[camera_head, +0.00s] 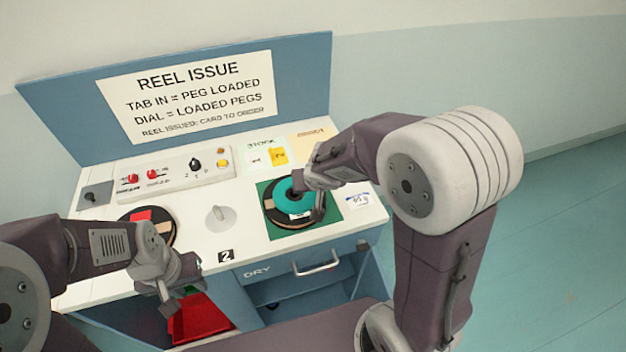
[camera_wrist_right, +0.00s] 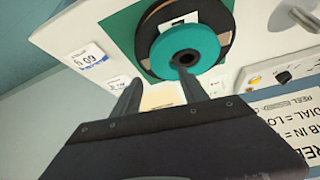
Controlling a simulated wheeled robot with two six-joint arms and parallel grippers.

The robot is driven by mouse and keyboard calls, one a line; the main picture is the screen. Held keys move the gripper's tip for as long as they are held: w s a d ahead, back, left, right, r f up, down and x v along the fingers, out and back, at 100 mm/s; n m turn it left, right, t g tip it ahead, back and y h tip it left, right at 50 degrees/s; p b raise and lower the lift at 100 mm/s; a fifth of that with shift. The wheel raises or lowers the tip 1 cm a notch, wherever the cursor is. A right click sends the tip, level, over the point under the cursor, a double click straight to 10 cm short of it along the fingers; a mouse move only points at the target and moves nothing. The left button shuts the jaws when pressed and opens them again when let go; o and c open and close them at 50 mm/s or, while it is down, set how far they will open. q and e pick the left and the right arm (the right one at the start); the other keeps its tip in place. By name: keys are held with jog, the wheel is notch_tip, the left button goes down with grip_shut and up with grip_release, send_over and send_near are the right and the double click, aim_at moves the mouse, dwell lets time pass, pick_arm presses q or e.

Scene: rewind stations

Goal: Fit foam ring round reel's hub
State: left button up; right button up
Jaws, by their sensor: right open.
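The teal foam ring (camera_head: 284,188) lies over the dark reel (camera_head: 273,213) on a green mat (camera_head: 333,214). In the right wrist view, the ring (camera_wrist_right: 160,48) looks flat, with a dark centre, and covers part of the reel (camera_wrist_right: 222,14). I cannot tell whether it sits fully round the hub. My right gripper (camera_head: 318,200) is open at the ring's right side. In the wrist view its fingers (camera_wrist_right: 157,88) are apart with nothing between them, one tip near the ring's edge. My left gripper (camera_head: 184,292) is open, away from the reel, above a red bin.
A second reel with a red piece (camera_head: 140,215) lies at the left, partly behind my left arm. A pale knob (camera_head: 219,217) stands between the reels. A control box (camera_head: 180,172) and a blue sign board (camera_head: 300,75) are behind. The red bin (camera_head: 200,322) is below the front edge.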

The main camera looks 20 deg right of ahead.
pick_arm(q)
jog(key=r+p, duration=0.2)
jog(key=r, duration=0.1)
jog(key=shift+s+r, duration=0.15)
jog(key=shift+s, duration=0.05)
pick_arm(e)
jog(key=v, duration=0.8)
jog(key=shift+r, duration=0.15)
jog(key=s+d+f+n+g+y, duration=0.1)
jog(key=s+d+f+g, duration=0.2)
jog(key=s+f, duration=0.6)
jog(key=s+g, duration=0.2)
jog(key=s, duration=0.1)
jog(key=shift+d, duration=0.2)
jog(key=shift+s, duration=0.15)
